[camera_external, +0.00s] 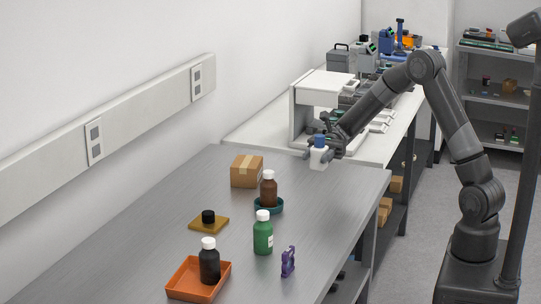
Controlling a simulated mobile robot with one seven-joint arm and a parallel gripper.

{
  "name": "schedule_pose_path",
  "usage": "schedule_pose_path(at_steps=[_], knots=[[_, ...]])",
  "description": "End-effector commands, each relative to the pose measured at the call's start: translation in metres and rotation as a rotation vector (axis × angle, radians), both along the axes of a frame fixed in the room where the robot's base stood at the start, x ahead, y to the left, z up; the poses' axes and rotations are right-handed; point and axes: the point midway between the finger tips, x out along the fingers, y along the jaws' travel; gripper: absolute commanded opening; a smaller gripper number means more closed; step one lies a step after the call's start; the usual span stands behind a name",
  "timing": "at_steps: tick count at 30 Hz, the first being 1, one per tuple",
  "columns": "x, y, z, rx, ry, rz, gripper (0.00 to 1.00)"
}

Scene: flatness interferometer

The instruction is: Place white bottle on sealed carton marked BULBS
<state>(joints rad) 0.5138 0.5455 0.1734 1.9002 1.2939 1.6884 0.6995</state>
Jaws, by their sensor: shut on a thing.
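The white bottle (318,162) has a blue cap and is upright. My gripper (319,152) is shut on it and holds it above the far right part of the grey table. A small brown cardboard carton (246,172) with a strip of tape on top stands on the table, to the left of the bottle and apart from it. Its top is bare. No marking can be read on it at this size.
A brown bottle (268,189) stands in a teal dish (269,207) just in front of the carton. Nearer are a green bottle (263,236), a purple object (288,261), a black jar on a tan pad (208,227), and a black bottle in an orange tray (184,283).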

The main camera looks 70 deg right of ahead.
Motion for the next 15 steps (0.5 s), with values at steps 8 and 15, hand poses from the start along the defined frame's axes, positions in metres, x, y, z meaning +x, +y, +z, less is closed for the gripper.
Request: schedule_pose_path(at_steps=[8, 15], knots=[[0.125, -0.079, 0.028, 0.000, -0.005, -0.383, 0.00], [0.188, -0.142, 0.058, 0.001, -0.003, -0.625, 0.00]])
